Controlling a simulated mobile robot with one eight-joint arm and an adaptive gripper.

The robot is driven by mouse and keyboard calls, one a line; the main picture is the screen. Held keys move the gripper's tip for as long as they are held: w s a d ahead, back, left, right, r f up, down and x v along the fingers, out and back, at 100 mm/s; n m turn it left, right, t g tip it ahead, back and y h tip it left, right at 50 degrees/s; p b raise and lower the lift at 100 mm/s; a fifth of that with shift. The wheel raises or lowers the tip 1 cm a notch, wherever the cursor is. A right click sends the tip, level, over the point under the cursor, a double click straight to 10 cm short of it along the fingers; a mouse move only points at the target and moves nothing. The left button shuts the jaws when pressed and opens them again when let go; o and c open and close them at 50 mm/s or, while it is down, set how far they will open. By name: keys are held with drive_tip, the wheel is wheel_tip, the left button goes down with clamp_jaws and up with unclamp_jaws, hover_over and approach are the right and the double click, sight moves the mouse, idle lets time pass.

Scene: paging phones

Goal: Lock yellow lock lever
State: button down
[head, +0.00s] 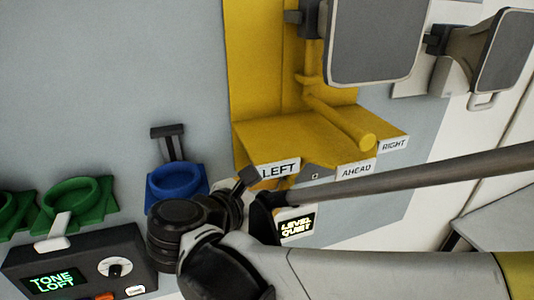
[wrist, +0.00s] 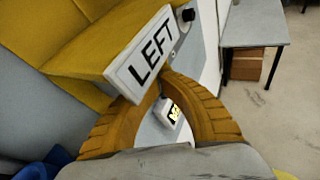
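The yellow lock lever (head: 340,122) is a round yellow bar on a yellow housing in the head view, pointing down and right between the AHEAD (head: 356,171) and RIGHT (head: 394,145) labels. The LEFT label (head: 279,169) is on the housing's front edge, and it is large in the wrist view (wrist: 152,48). My gripper (wrist: 160,83) is just below this label. Its ridged orange fingers curve together and look shut, with no object seen between them; the label partly covers the tips. In the head view my wrist mostly hides the fingers. The lever's bar is not clearly seen in the wrist view.
A lit LEVEL QUIET display (head: 296,226) is below the housing. Grey panels (head: 372,40) hang above the lever. A blue ring holder (head: 177,186), a green one (head: 77,203) and a TONE LOFT box (head: 82,262) are at left. A table (wrist: 253,25) stands farther right.

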drive_tip(key=shift+d+f+b, duration=0.1)
drive_tip(key=shift+f+b, duration=0.15)
drive_tip(key=shift+b, duration=0.25)
